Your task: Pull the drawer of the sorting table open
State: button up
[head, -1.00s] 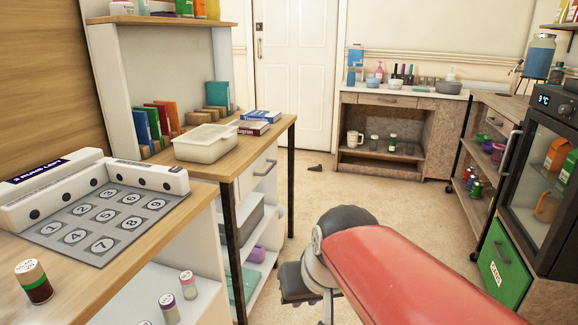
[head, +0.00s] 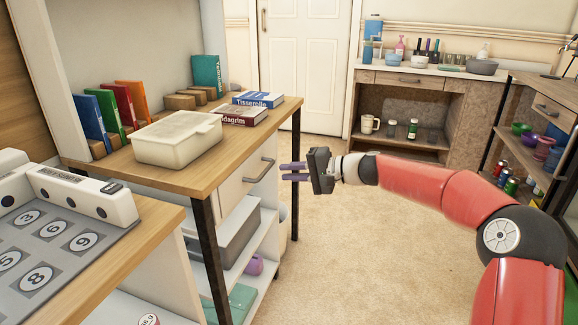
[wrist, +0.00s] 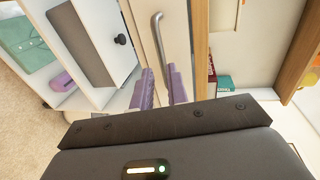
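The sorting table (head: 186,171) has a wooden top and dark legs. Its pale drawer (head: 238,180) looks closed, with a grey bar handle (head: 262,167) on the front. I see no contact with the handle.
A lidded box (head: 178,138) and books (head: 240,114) lie on the table. Shelves below hold a grey bin (head: 228,236) and a purple item (head: 255,265). The floor (head: 340,270) right of the table is clear. A counter (head: 405,70) stands at the back.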

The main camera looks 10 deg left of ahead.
aim_at(265, 172)
jog(key=x, duration=0.7)
jog(key=shift+w+a, duration=0.3)
jog(key=shift+a, duration=0.05)
grip_shut()
